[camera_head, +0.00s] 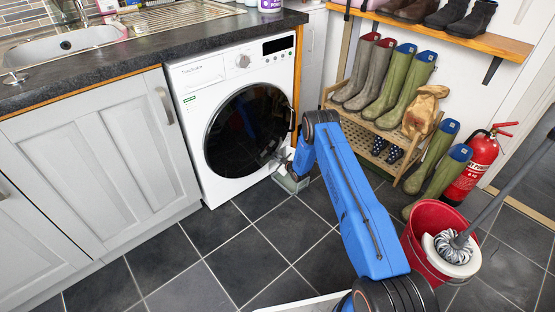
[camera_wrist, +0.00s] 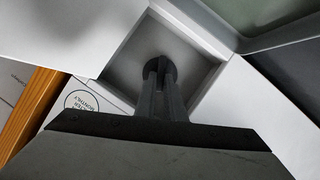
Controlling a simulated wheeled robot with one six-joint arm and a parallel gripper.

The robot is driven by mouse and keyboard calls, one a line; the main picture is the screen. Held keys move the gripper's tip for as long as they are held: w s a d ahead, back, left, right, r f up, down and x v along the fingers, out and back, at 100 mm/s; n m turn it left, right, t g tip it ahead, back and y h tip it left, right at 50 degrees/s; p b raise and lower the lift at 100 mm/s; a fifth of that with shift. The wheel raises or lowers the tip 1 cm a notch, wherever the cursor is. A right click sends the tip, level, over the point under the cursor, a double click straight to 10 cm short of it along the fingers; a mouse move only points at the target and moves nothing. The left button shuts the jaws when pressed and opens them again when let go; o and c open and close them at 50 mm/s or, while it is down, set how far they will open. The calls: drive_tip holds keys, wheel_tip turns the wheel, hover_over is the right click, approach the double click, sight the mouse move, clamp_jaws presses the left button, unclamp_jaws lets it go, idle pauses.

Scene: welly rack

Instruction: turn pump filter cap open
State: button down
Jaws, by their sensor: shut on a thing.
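The pump filter cap (camera_wrist: 152,67) is a dark round knob inside a square grey recess (camera_wrist: 203,72) in the white washing machine front, in the wrist view. My gripper (camera_wrist: 161,85) is shut on its raised grip, with both dark fingers reaching into the recess. The fingers hide part of the cap. In the head view the washing machine (camera_head: 222,165) stands under the worktop, and my blue arm reaches down to its lower right corner. The cap cannot be made out there.
A welly rack (camera_head: 350,131), a red fire extinguisher (camera_head: 478,168) and a red mop bucket (camera_head: 420,255) stand at the right. The tiled floor in front of the machine is clear.

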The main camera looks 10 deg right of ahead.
drive_tip(key=n+t, duration=0.1)
drive_tip(key=n, duration=0.2)
drive_tip(key=f+n+t+h, duration=0.1)
drive_tip(key=n+t, duration=0.1)
drive_tip(key=n, duration=0.1)
drive_tip(key=a+n+t+h, duration=0.1)
drive_tip(key=n, duration=0.2)
drive_tip(key=shift+s+f+n, duration=0.25)
drive_tip(key=shift+f+n, duration=0.05)
drive_tip(key=shift+f, duration=0.1)
drive_tip(key=shift+t, duration=0.3)
idle(0.3)
drive_tip(key=c, duration=1.8)
unclamp_jaws()
drive_tip(key=shift+c, duration=0.2)
